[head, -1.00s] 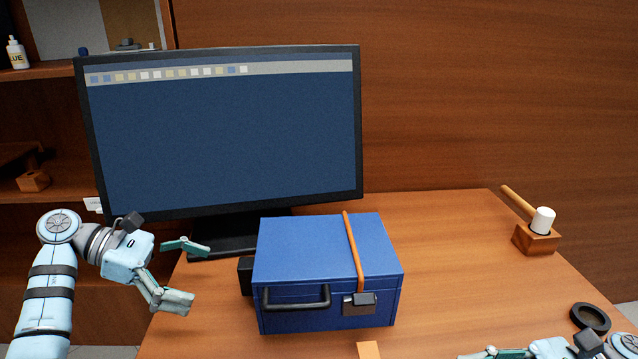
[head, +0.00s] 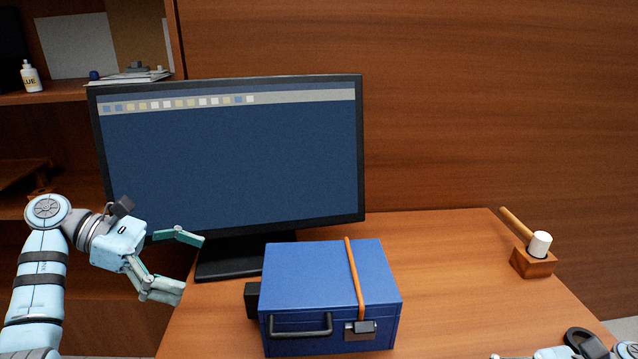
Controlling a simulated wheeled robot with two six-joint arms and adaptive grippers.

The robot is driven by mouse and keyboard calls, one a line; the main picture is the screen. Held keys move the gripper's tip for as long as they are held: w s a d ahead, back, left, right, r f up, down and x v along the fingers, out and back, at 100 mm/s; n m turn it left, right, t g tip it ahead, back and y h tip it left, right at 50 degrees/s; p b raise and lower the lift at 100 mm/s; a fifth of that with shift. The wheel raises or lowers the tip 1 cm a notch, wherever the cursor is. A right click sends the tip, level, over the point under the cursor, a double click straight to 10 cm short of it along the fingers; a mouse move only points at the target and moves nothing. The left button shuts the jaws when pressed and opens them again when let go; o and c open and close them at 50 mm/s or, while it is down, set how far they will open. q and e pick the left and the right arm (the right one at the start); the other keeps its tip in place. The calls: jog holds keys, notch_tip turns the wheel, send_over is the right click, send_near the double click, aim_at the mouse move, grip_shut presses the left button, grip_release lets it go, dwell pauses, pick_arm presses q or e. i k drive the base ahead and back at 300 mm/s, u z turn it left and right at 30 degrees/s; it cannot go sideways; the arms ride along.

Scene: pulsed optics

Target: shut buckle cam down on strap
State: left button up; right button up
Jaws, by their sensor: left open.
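A blue case (head: 310,280) sits on the wooden table, with a black handle (head: 300,325) on its front. An orange strap (head: 354,275) runs over its lid and down to a metal buckle (head: 361,329) on the front face. The buckle's dark cam is small here; I cannot tell how far it is tilted. My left gripper (head: 187,264) is open and empty, left of the case and apart from it. My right gripper (head: 497,357) is only partly in view at the bottom right edge, and its fingers are mostly cut off.
A large monitor (head: 230,160) stands behind the case on a dark base. A mallet (head: 540,244) rests in a wooden block (head: 533,262) at the right.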

aim_at(363, 327)
jog(key=k, duration=1)
